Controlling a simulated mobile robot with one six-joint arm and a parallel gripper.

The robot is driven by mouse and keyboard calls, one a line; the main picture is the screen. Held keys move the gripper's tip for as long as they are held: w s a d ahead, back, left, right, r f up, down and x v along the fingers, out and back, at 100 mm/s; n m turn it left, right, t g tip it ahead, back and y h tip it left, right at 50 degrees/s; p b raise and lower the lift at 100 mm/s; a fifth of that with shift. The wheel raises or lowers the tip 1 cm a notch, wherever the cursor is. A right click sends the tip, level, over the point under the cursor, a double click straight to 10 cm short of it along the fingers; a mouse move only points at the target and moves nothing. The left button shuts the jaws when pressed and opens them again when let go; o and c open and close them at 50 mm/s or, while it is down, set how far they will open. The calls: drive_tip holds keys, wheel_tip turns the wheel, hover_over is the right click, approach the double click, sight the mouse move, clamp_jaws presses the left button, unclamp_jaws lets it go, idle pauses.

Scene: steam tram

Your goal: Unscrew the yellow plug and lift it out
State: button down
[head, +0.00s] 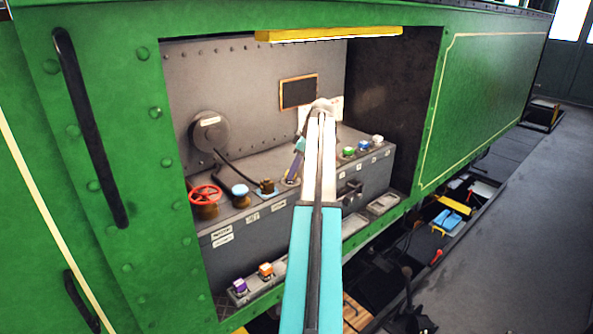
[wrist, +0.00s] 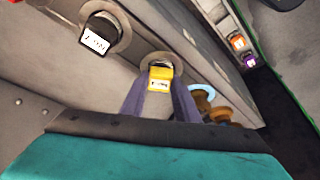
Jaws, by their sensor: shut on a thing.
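The yellow plug (wrist: 160,78) shows in the middle of the wrist view, with a white label on its face. It sits at a round grey collar (wrist: 163,60) on the grey console. My gripper (wrist: 159,88) has its two purple fingers on either side of the plug and is shut on it. In the head view my gripper (head: 293,168) reaches down to the console top, and the plug is hidden behind it. I cannot tell how far the plug is screwed in.
A black labelled plug (wrist: 98,36) stands beside the yellow one. A red handwheel (head: 205,194) and a blue-topped fitting (head: 240,193) stand left on the console. Green (head: 349,152) and white (head: 377,140) caps stand right. Orange (head: 265,270) and purple (head: 240,287) plugs sit below. The green panel frames the opening.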

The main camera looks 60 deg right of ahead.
drive_tip(key=shift+n+y, duration=0.3)
drive_tip(key=shift+n, duration=0.3)
drive_tip(key=shift+d, duration=0.15)
drive_tip(key=shift+w+d+n+g+y+b, duration=0.15)
drive_tip(key=shift+n+g+y+b, duration=0.25)
drive_tip(key=shift+n, duration=1.6)
drive_tip(key=shift+y+b, duration=0.3)
drive_tip(key=shift+n, duration=0.5)
drive_tip(key=shift+w+r, duration=0.1)
drive_tip(key=shift+r, duration=0.05)
